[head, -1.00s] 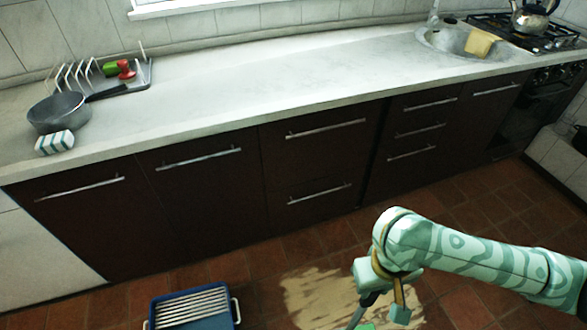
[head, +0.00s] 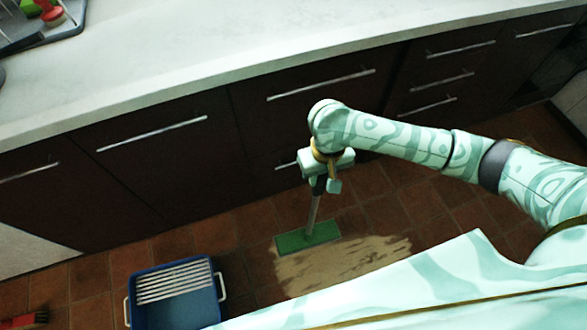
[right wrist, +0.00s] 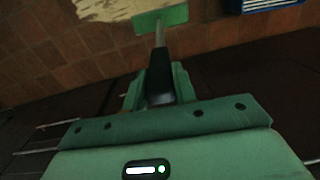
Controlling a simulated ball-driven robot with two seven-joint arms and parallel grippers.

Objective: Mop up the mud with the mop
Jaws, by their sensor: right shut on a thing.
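The mud (head: 355,265) is a tan patch with streaky edges on the red tile floor, partly hidden by my own body. The mop has a green flat head (head: 307,238) and a grey handle with a dark grip. My right gripper (head: 321,184) is shut on the handle's upper end. The mop head is at the mud's far left edge; whether it presses on the floor I cannot tell. In the right wrist view, the mop head (right wrist: 161,18) is beyond the gripper (right wrist: 158,88), beside the mud (right wrist: 97,9). My left gripper is not in view.
A blue bucket (head: 176,317) with a white slatted wringer (head: 175,281) stands on the floor left of the mud. Dark cabinets (head: 165,165) under a pale counter (head: 230,50) line the far side. A red brush (head: 33,321) lies at the lower left.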

